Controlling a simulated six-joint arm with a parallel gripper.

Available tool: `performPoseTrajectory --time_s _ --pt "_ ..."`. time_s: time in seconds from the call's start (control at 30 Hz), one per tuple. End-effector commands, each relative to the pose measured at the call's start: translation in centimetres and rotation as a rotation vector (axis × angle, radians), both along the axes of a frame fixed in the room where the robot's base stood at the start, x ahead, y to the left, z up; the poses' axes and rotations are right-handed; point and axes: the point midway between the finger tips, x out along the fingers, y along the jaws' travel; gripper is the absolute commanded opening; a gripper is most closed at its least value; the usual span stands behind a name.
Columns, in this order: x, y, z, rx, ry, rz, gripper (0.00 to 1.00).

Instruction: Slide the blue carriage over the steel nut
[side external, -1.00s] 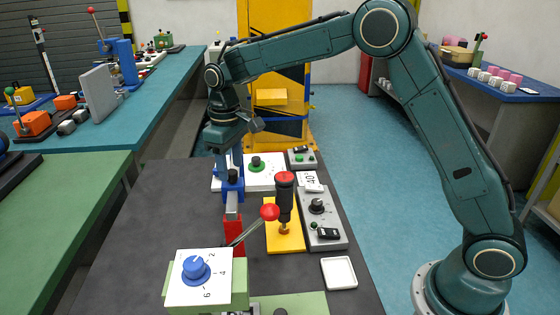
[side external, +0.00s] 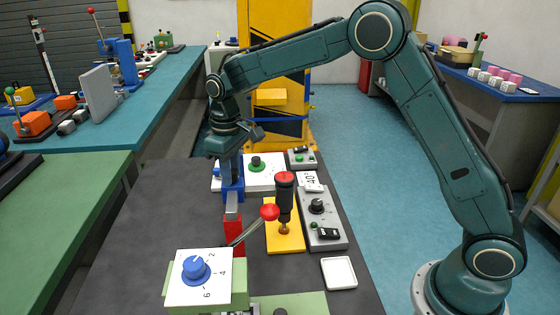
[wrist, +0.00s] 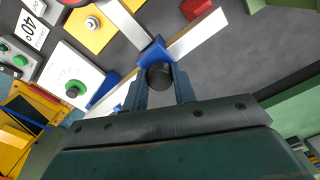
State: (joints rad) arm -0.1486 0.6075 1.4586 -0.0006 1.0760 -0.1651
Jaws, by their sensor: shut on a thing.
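The blue carriage (side external: 232,185) sits on a pale bar rail beyond the red end block (side external: 234,235). In the wrist view the carriage (wrist: 153,51) straddles the rail (wrist: 203,33), with its black knob (wrist: 160,76) between my fingers. My gripper (side external: 231,164) has come down over the knob and is shut on it; the fingers (wrist: 159,83) are on either side. A round silvery piece (wrist: 92,23) on the yellow plate looks like a nut, but I cannot be sure it is the steel nut.
A red-and-black handled tool (side external: 285,195) stands on the yellow plate (side external: 292,242) right of the rail. A red-ball lever (side external: 270,212) rises near the red block. A white panel with a green knob (side external: 257,163) is beyond. The dark mat left of the rail is clear.

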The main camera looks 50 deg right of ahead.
Motion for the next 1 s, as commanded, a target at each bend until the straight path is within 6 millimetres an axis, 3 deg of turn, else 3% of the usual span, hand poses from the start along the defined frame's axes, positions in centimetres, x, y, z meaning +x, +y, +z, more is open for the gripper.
performPoseTrajectory --time_s 0.17,0.7,1.0 --pt "0.9 -0.7 0.0 0.0 -0.002 -0.002 0.0" --pt "6.1 -5.8 0.0 0.0 -0.005 -0.003 0.0" --pt "7.2 -7.0 0.1 0.0 -0.006 0.0 0.0"
